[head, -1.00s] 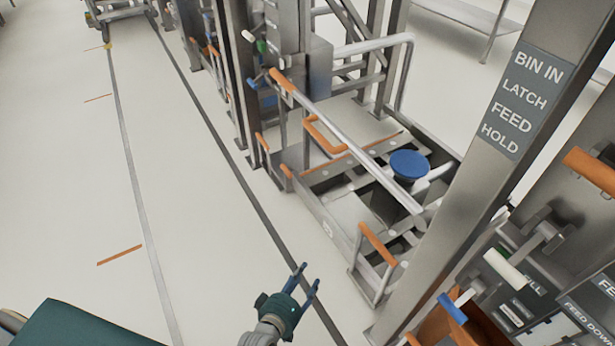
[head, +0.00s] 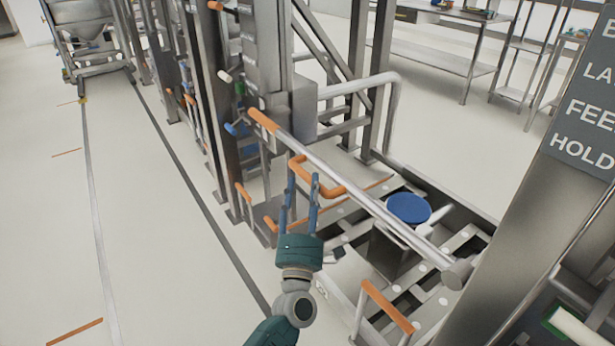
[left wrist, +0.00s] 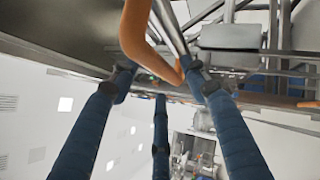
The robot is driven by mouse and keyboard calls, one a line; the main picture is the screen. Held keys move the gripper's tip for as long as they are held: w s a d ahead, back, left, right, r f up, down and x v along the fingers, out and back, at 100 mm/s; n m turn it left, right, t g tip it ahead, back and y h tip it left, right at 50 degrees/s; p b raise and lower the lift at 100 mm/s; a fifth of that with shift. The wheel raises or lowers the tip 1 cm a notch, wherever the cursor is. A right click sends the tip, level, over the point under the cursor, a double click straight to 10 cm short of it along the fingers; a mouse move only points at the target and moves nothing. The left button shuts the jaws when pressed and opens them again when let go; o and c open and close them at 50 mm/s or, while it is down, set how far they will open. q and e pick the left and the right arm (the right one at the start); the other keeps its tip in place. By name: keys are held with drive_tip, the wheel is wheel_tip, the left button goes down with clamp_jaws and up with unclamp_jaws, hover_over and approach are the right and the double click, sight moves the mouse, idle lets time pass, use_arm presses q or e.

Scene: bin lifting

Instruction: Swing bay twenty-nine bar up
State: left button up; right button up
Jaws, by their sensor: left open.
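A long silver bar (head: 365,198) with an orange sleeve at its upper left end lies across the bay frame, sloping down to the right. An orange bent handle (head: 333,190) hangs beside the bar; it also shows large in the left wrist view (left wrist: 140,35). My left gripper (head: 303,178) is open, its blue fingers pointing up at the handle. In the left wrist view the handle's bend reaches between the spread fingertips (left wrist: 160,80); I cannot tell whether they touch. My right gripper is not in view.
A blue round pad (head: 408,208) sits behind the bar. A grey post with a sign (head: 590,125) stands at the right. Low orange-topped rails (head: 388,306) edge the frame.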

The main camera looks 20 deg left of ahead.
sight(308, 175)
use_arm(q)
drive_tip(key=shift+x, duration=1.95)
clamp_jaws()
